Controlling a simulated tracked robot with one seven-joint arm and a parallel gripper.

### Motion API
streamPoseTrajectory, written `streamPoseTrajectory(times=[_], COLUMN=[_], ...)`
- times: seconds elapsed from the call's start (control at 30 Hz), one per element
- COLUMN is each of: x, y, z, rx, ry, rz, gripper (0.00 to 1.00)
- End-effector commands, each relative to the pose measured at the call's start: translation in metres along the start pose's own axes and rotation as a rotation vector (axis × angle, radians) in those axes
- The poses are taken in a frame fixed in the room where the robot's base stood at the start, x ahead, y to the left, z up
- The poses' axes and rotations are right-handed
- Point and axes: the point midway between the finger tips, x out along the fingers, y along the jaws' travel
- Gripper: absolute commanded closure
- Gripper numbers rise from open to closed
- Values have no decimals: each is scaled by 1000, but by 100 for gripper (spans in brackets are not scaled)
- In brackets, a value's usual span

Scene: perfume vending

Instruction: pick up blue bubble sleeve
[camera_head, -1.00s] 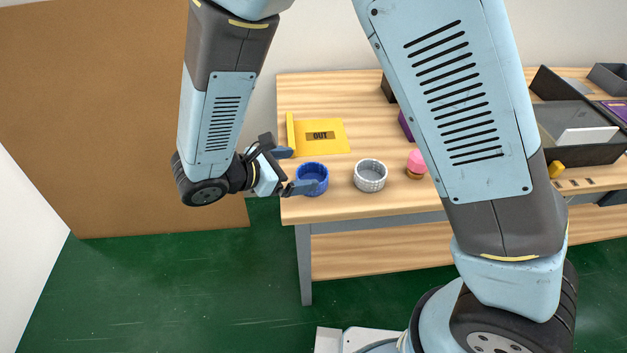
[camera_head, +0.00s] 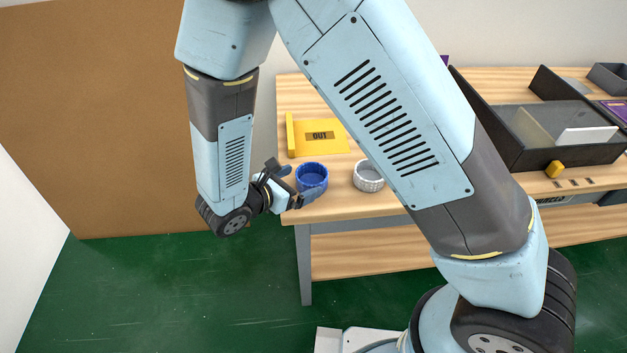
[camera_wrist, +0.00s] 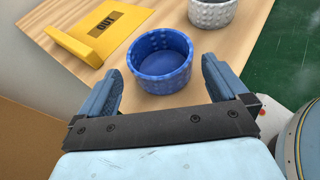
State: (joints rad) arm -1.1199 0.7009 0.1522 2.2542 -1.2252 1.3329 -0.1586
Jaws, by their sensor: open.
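The blue bubble sleeve (camera_head: 312,178) is a round, open-topped blue ring with a bumpy wall. It stands upright near the table's left front corner. In the wrist view the blue sleeve (camera_wrist: 160,62) lies ahead of and between the two finger tips. My gripper (camera_head: 298,180) is open and empty at the table's left edge, beside the sleeve. In the wrist view my gripper (camera_wrist: 162,78) has a blue finger on either side, with its tips near the sleeve's near half. Whether a finger touches the sleeve I cannot tell.
A white bubble sleeve (camera_head: 369,177) stands to the right of the blue one. A yellow OUT tray (camera_head: 335,145) lies behind it. A dark bin (camera_head: 510,140) is farther right. The wooden table (camera_head: 340,207) has a free strip at its front edge.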

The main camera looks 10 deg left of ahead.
Motion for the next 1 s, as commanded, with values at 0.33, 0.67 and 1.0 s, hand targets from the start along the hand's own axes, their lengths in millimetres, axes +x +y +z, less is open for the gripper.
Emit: streamPoseTrajectory(times=[0.33, 0.67, 1.0], x=[35, 54, 54], y=[-1, 0, 0], z=[3, 3, 3], rx=[-1, 1, 1], ry=[0, 0, 1], rz=[-3, -1, 0], gripper=[0, 0, 20])
